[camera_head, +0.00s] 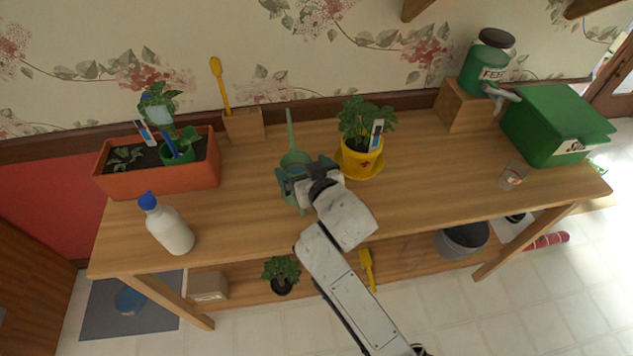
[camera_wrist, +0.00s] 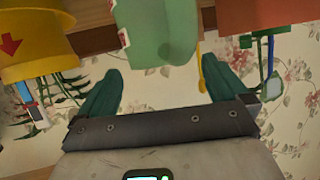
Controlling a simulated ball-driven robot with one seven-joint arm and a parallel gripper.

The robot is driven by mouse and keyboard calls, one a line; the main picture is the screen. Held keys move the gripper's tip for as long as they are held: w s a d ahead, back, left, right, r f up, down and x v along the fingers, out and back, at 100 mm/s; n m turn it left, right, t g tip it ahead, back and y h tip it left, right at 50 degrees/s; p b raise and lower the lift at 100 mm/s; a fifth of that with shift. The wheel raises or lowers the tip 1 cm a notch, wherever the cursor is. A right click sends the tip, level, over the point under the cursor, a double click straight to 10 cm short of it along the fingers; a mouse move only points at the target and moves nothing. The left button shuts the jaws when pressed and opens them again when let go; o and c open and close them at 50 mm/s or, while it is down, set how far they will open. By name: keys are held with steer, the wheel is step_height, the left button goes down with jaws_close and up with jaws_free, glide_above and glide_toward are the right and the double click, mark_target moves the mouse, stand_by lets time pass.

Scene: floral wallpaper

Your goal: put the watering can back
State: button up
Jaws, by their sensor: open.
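The green watering can (camera_head: 294,158) stands on the wooden table near the middle, its long thin spout pointing toward the wall. My gripper (camera_head: 295,182) is at the can's near side and hides part of it. In the wrist view, which looks upside down, the green can body (camera_wrist: 160,32) lies ahead of my open gripper (camera_wrist: 166,80), roughly in line with the gap between its two dark green fingers. I see nothing held, and I cannot tell whether a finger touches the can.
A yellow pot with a plant (camera_head: 361,158) stands close on the right. An orange planter (camera_head: 160,178), a wooden block (camera_head: 244,127) holding a yellow tool, and a white bottle (camera_head: 171,231) are left. A glass (camera_head: 513,176) and green bin (camera_head: 555,125) are right. The table's right-centre is clear.

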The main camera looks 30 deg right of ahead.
steer(key=v, duration=0.9)
steer(key=shift+s+r+b, duration=0.15)
steer(key=shift+s+b, duration=0.2)
steer(key=shift+b, duration=0.1)
steer(key=s+d+f+g+h, duration=0.1)
steer(key=s+d+f+g, duration=0.6)
steer(key=s+f, duration=0.45)
steer(key=s+f+g, duration=0.2)
steer(key=s, duration=0.5)
steer(key=s+f+g+y, duration=0.1)
steer(key=s+f+g, duration=0.1)
steer(key=s, duration=0.5)
steer(key=shift+s+d+g, duration=0.35)
steer(key=shift+s+g, duration=0.05)
steer(key=shift+g, duration=0.4)
steer(key=shift+f, duration=0.15)
